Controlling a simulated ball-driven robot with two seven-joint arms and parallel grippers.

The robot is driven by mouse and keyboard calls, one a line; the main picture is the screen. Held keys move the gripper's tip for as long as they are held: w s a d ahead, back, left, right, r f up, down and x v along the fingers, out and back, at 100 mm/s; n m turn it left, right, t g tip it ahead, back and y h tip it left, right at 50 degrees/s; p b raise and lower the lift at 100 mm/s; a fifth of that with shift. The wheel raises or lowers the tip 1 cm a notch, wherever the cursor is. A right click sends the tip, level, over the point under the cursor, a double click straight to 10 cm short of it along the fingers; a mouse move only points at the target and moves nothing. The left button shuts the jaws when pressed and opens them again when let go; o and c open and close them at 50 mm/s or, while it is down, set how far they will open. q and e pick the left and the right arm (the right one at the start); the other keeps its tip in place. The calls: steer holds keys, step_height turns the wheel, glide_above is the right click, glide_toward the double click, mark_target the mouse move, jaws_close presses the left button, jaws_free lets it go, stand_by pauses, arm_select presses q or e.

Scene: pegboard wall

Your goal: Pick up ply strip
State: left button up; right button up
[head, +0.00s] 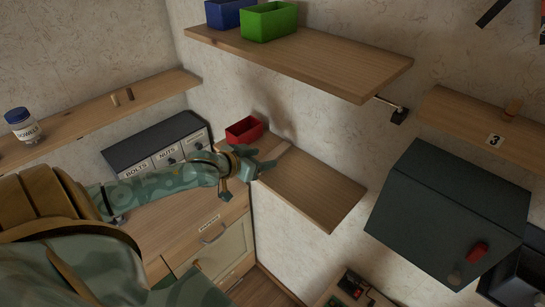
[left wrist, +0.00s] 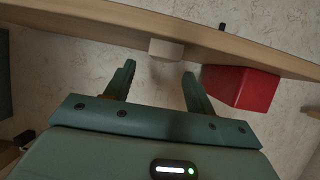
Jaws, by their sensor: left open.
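A pale ply strip (head: 284,149) lies on the lower wooden shelf (head: 325,193), near its back left part. In the left wrist view its light end (left wrist: 167,50) shows at the shelf edge, ahead of the fingers and between their lines. My left gripper (head: 263,164) is at the shelf's left edge, close to the strip. In the left wrist view its two fingers (left wrist: 158,72) are spread with nothing between them. The strip's length is hidden in that view. My right gripper is not in view.
A red bin (head: 244,130) stands close beside my left gripper; it also shows in the wrist view (left wrist: 241,88). An upper shelf (head: 320,68) with blue (head: 228,14) and green (head: 268,22) bins hangs above. A dark box (head: 445,210) is at right. The lower shelf's front is clear.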

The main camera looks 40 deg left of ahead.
mark_target(274, 154)
arm_select(q)
steer(key=x, duration=0.4)
steer(key=shift+w+a, duration=0.1)
steer(key=shift+a, duration=0.05)
steer(key=c, duration=1.1)
steer(key=shift+r, duration=0.1)
